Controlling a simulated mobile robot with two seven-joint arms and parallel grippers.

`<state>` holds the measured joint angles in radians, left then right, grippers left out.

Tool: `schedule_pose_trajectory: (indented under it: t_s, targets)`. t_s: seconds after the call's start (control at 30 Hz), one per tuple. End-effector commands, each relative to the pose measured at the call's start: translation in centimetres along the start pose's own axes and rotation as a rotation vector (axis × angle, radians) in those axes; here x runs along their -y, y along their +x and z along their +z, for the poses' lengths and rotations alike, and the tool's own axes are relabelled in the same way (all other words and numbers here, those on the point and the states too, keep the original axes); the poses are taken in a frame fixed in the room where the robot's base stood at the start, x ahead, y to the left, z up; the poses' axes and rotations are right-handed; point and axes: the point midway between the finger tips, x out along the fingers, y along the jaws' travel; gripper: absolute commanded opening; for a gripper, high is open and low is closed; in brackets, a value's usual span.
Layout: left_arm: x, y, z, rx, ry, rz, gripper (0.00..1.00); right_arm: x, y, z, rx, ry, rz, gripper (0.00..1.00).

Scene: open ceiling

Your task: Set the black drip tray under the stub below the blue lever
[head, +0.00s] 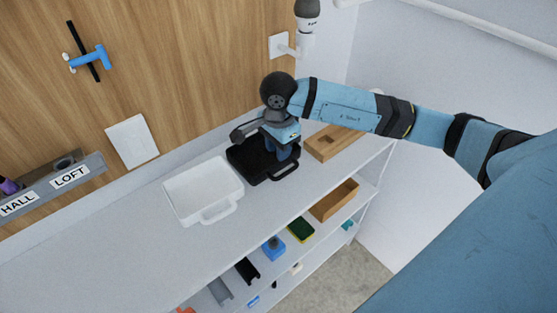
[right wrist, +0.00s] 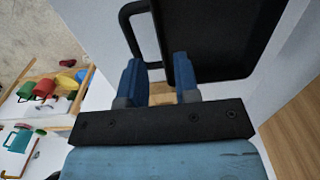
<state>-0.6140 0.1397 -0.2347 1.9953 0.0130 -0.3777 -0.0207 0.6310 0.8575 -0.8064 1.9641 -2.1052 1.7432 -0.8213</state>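The black drip tray (head: 236,159) lies on the white shelf top, with its loop handle toward the front right. My right gripper (head: 284,152) is low over the tray's right part. In the right wrist view, its two blue fingertips (right wrist: 161,80) are apart, beside the black tray (right wrist: 225,35) and its handle (right wrist: 130,20). The tray's edge shows between them, but I cannot tell whether they touch it. The blue lever (head: 90,59) is on the wooden wall at upper left, across a black bar. I cannot clearly make out a stub below it. My left gripper is not in view.
A white tray (head: 179,201) with a handle lies left of the black one. A wooden box (head: 318,144) stands to its right. A grey ledge marked HALL and LOFT (head: 88,168) is at left. Lower shelves hold several small items. The shelf top at front left is clear.

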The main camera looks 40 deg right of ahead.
Motion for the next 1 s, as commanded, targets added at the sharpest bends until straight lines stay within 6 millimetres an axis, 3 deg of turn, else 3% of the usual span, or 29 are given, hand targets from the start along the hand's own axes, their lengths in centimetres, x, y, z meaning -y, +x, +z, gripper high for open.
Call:
schedule_pose_trajectory:
  t_s: [0.2, 0.4, 1.0]
  targets:
    - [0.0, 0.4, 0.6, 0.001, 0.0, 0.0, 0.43, 0.1, -4.3, 0.0, 0.0, 0.0, -0.004, 0.29]
    - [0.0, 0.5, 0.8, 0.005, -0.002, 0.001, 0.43, 0.0, -6.3, 0.0, 0.0, 0.001, -0.002, 0.29]
    - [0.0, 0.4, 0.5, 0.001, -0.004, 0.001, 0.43, 0.0, -6.5, 0.0, 0.0, 0.001, 0.0, 0.29]
